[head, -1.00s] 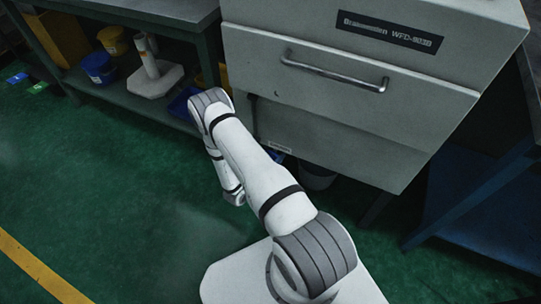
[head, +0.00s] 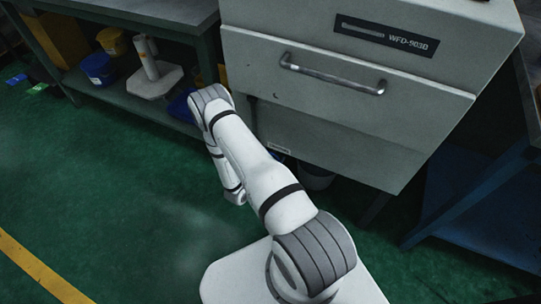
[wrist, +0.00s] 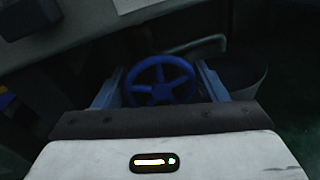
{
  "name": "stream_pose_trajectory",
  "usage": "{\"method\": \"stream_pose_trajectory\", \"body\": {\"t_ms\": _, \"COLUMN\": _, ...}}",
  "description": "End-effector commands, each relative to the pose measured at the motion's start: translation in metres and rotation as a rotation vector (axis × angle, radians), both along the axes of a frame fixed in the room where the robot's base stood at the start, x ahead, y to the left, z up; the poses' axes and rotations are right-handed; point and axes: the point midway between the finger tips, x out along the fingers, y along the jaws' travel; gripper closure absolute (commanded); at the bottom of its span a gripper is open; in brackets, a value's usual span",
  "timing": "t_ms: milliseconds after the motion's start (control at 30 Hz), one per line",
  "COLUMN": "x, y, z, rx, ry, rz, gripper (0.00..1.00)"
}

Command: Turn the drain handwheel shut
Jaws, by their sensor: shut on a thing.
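The blue spoked drain handwheel (wrist: 161,93) is in the middle of the wrist view. My gripper (wrist: 160,84) is shut on it, with one finger at the wheel's left side and the other at its right. The lower rim is partly hidden by my gripper's body. In the head view my arm reaches down beside the grey cabinet (head: 330,135). The handwheel and the fingers cannot be made out there. How far the wheel is turned cannot be told.
A dark bucket (wrist: 240,80) stands right of the wheel, and a curved pipe (wrist: 195,45) runs behind it. The cabinet has a drawer handle (head: 332,73) above. A shelf bench (head: 120,95) is at left, a blue stand (head: 475,200) at right. Green floor (head: 110,190) is clear at left.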

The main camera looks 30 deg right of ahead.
Motion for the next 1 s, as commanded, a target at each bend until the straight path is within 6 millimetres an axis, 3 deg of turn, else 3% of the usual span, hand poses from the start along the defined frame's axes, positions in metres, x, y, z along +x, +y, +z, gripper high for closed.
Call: {"method": "stream_pose_trajectory", "body": {"t_ms": 1000, "x": -0.0027, "y": -0.0021, "z": -0.0023, "rx": 0.593, "ry": -0.764, "rz": 0.005, "gripper": 0.57}}
